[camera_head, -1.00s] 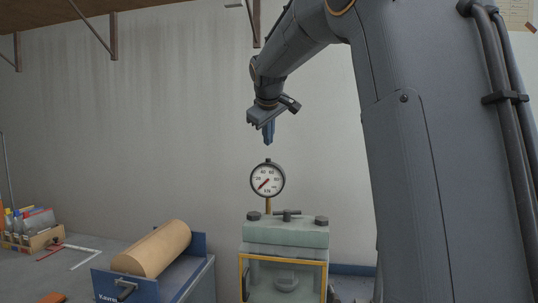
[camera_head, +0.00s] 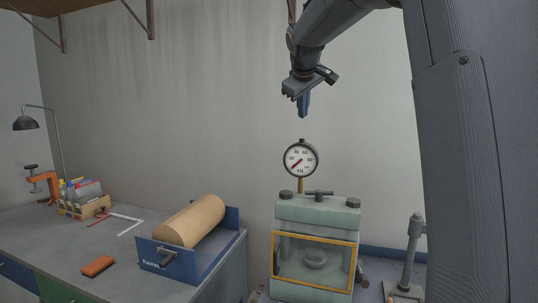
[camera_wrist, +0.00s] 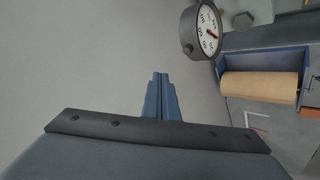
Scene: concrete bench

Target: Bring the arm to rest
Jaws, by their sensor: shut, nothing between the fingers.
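My gripper (camera_head: 303,112) hangs in the air at the end of my arm, pointing down, above the dial gauge in the head view. Its blue fingers are shut together with nothing between them. They also show closed in the wrist view (camera_wrist: 160,82). My arm comes in from the upper right and bends down at the wrist. The gripper is apart from everything around it.
A round dial gauge (camera_head: 301,160) stands on a pale green press (camera_head: 317,212) with a yellow-framed window. A tan cylinder (camera_head: 190,222) lies in a blue cradle (camera_head: 228,243) on the bench (camera_head: 60,245). An orange block (camera_head: 97,266), a clamp (camera_head: 42,182) and a lamp (camera_head: 27,123) are further left.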

